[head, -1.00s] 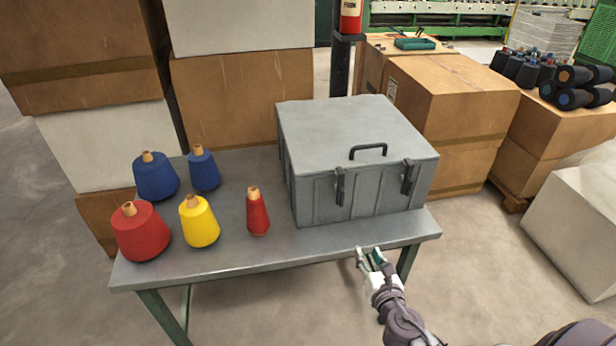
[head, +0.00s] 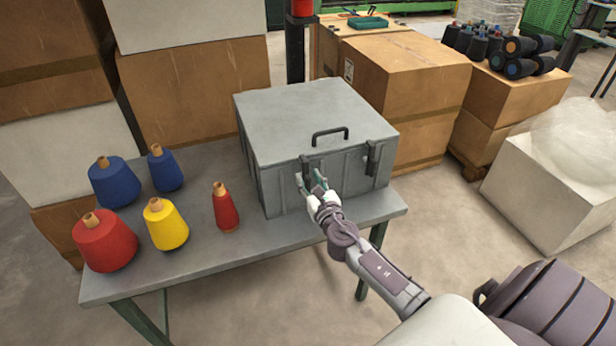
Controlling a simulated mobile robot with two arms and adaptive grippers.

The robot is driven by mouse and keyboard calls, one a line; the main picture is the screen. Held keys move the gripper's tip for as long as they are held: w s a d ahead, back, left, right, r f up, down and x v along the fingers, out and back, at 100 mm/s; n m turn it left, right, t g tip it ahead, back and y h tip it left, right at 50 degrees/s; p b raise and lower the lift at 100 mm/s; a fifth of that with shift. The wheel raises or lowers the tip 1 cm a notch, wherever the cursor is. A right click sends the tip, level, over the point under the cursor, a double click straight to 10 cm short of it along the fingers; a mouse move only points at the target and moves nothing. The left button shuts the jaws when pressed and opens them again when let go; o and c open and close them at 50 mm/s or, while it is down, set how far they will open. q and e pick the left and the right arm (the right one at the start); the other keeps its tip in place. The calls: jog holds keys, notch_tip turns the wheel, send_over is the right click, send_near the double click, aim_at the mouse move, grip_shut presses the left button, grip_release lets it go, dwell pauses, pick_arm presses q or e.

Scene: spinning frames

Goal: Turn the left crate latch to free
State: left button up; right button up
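The grey metal crate (head: 265,178) stands on the right part of the table, its lid down and a dark handle (head: 330,136) on top. Its left latch (head: 306,163) is a dark upright fitting on the front face, with its lower part hidden by my gripper. The right latch (head: 372,158) hangs upright and is clear of the gripper. My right gripper (head: 309,182) is at the left latch, fingers apart, one on each side of it in the picture. I cannot tell whether they touch it. My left gripper is out of view.
The grey table (head: 190,262) also holds several yarn cones on the left; the small red cone (head: 225,208) is nearest the crate. Cardboard boxes (head: 410,90) stand behind and to the right. A wrapped white block (head: 540,195) stands on the floor at right.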

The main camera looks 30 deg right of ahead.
jog(key=shift+w+d, duration=0.1)
jog(key=shift+w, duration=0.45)
grip_shut()
